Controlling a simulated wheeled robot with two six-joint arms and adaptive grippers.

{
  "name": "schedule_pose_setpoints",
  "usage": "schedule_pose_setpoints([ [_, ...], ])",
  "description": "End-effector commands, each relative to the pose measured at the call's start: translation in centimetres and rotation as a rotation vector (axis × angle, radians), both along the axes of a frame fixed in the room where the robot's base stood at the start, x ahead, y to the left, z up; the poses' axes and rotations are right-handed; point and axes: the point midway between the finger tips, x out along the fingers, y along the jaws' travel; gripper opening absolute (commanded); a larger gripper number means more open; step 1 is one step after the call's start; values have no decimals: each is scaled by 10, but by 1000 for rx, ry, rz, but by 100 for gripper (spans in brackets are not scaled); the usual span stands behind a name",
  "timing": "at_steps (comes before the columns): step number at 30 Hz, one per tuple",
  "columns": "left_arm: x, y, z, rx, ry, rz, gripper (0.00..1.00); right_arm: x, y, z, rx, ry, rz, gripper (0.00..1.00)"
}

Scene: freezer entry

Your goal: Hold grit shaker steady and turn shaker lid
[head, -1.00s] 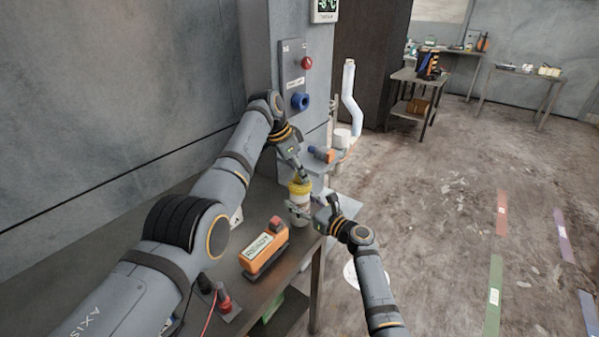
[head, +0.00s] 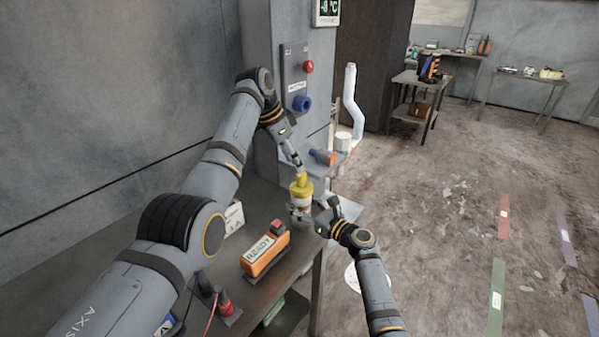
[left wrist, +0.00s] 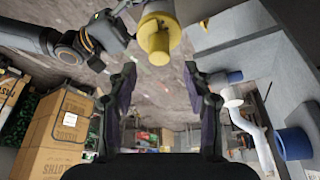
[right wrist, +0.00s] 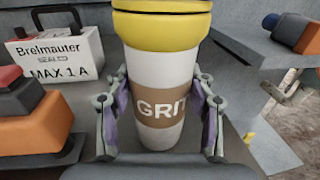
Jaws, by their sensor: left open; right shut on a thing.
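The grit shaker (right wrist: 160,85) is a white cup with a brown band reading "GRIT", standing upright on the bench in the right wrist view. Its yellow lid (right wrist: 165,25) sits on top; in the head view the lid (head: 301,187) has a narrower knob on it. My right gripper (right wrist: 165,115) is shut on the shaker's body, one finger on each side; in the head view it is at the shaker's right (head: 318,220). My left gripper (left wrist: 160,80) is open and empty. It is above the lid in the head view (head: 299,168), and the lid (left wrist: 155,38) lies beyond its fingertips, not between them.
An orange box marked "READY" (head: 264,250) stands on the bench left of the shaker. A white "Breimauter" box (right wrist: 55,50) is behind it. A wall panel (head: 296,80) with a red button and blue knob rises behind. Open floor lies to the right.

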Motion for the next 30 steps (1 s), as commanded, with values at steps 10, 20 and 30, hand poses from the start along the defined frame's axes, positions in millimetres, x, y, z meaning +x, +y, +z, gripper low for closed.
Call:
schedule_pose_setpoints([
  [10, -9, 19, 51, 0, 0, -1, 50, 0, 0, 0, 1, 1, 1, 0],
  [20, -9, 20, 53, -1, 2, 1, 50, 0, 0, 0, 1, 1, 0, 0],
  [30, -20, 10, 50, 1, 1, 286, 50, 0, 0, 0, 1, 1, 0, 0],
])
